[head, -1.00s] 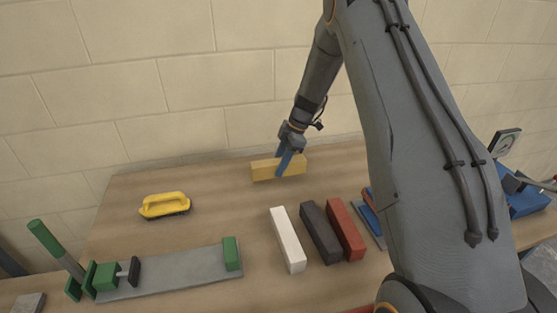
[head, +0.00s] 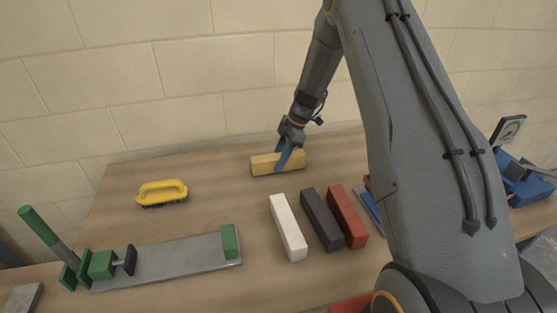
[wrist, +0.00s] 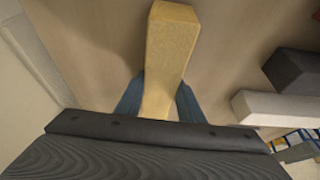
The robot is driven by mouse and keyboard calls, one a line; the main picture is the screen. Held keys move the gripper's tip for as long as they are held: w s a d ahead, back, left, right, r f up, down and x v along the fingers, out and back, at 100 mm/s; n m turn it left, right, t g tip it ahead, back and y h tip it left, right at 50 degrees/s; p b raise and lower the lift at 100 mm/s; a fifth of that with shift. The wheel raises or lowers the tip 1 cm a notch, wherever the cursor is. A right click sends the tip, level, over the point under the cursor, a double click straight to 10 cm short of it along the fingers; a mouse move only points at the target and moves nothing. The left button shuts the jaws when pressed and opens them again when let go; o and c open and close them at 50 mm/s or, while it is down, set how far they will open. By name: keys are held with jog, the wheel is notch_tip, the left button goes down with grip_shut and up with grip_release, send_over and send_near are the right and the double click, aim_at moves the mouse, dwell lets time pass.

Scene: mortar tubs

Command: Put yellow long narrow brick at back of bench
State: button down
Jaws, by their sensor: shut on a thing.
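The yellow long narrow brick (head: 264,164) is at the back of the bench (head: 215,182), lying lengthwise along the wall. My gripper (head: 282,162) is shut on it near its middle, with the blue fingers on either side. In the wrist view the yellow brick (wrist: 170,50) runs away from me between the two blue fingers (wrist: 158,98). Whether its underside touches the bench top is hard to tell. The part of the brick behind the fingers is hidden.
A white brick (head: 288,227), a dark grey brick (head: 321,219) and a red brick (head: 347,217) lie side by side in front. A yellow-handled brush (head: 161,192) lies at left. A grey plate with green clamp parts (head: 170,266) lies front left. The wall (head: 180,90) stands close behind the yellow brick.

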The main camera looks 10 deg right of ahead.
jog(key=shift+f, duration=0.3)
jog(key=c, duration=1.2)
grip_release()
jog(key=shift+o, duration=0.4)
jog(key=shift+f, duration=0.1)
jog(key=shift+b, duration=0.3)
